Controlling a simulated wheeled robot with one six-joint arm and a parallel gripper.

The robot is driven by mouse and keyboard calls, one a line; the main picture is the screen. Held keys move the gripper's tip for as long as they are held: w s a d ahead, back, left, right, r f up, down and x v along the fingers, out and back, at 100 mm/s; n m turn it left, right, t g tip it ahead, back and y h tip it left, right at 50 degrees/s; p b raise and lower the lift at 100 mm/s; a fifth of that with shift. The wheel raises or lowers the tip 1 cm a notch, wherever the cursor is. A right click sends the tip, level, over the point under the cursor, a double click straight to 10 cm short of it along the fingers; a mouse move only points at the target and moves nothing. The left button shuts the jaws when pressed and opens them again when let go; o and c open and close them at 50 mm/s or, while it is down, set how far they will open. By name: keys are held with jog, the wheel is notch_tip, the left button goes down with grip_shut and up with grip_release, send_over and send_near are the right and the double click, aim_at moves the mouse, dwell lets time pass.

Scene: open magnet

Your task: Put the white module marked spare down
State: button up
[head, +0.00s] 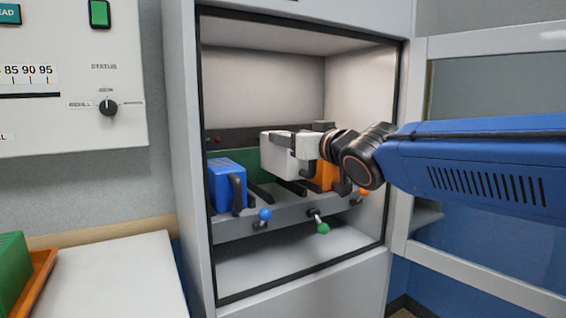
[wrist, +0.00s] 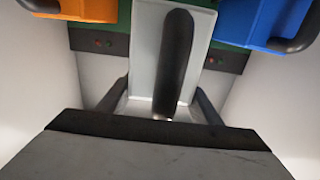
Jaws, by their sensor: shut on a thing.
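The white module (head: 279,154) is in the open cabinet, between a blue module and an orange module, at the middle place of the grey rack (head: 290,219). My gripper (head: 324,146) is shut on it from the front right; the fingers are largely hidden in the head view. In the wrist view the white module (wrist: 146,50) faces me with its dark upright handle (wrist: 174,60). I cannot read a spare mark on it. Whether its underside touches the rack's rails I cannot tell.
The blue module (head: 225,186) stands at left and the orange module (head: 325,176) at right, close beside. Blue (head: 265,214), green (head: 322,228) and orange (head: 363,192) knobs stick out in front. The glass door (head: 415,170) is open at right. A white counter (head: 115,280) is at lower left.

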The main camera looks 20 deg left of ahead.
aim_at(275, 159)
jog(key=x, duration=0.4)
jog(key=shift+w+a, duration=0.2)
jog(key=shift+a, duration=0.05)
jog(key=shift+f, duration=0.5)
jog(key=shift+d+f, duration=0.1)
jog(key=shift+f, duration=2.4)
jog(key=shift+w+f, duration=0.1)
jog(key=shift+f, duration=0.35)
jog(key=o, duration=1.6)
jog(key=shift+f, duration=0.15)
